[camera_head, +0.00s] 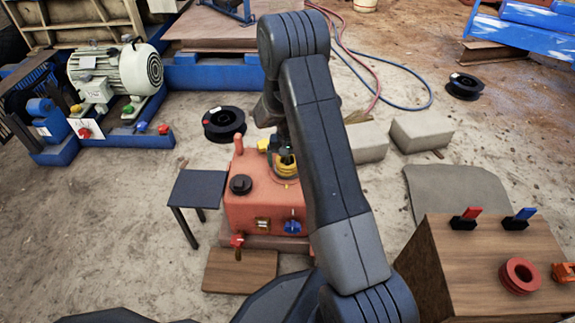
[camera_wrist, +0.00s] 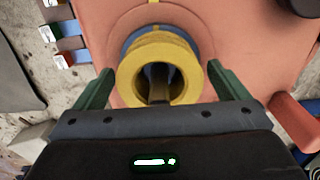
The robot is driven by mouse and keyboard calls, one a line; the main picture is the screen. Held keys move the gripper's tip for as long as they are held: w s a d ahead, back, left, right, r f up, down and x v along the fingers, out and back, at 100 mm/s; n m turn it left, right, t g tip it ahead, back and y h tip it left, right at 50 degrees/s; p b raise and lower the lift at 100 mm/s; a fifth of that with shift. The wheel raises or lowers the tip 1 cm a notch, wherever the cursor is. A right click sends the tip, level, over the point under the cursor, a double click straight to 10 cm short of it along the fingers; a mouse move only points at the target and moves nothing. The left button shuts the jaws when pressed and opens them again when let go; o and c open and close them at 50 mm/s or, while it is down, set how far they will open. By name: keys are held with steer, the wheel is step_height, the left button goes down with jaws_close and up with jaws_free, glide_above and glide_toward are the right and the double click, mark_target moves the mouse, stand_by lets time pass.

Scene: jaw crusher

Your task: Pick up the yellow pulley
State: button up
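The yellow pulley (camera_wrist: 159,52) is a ring with a wide hole, in the middle of the wrist view. It sits on top of the red machine housing (camera_wrist: 245,30), with a blue ring showing just behind it. A dark upright piece shows inside its hole. My gripper (camera_wrist: 159,70) is open, with one green finger on each side of the pulley and a small gap at both sides. In the head view the pulley (camera_head: 286,162) is partly hidden by my arm, on the housing (camera_head: 262,205).
A small dark table (camera_head: 197,188) stands left of the housing. A wooden box (camera_head: 480,260) with red and blue levers and a red pulley (camera_head: 520,275) is at the right. Grey blocks (camera_head: 422,132) lie behind. A motor (camera_head: 115,75) stands at the left.

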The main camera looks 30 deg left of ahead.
steer(key=c, duration=1.5)
steer(key=shift+r, duration=0.1)
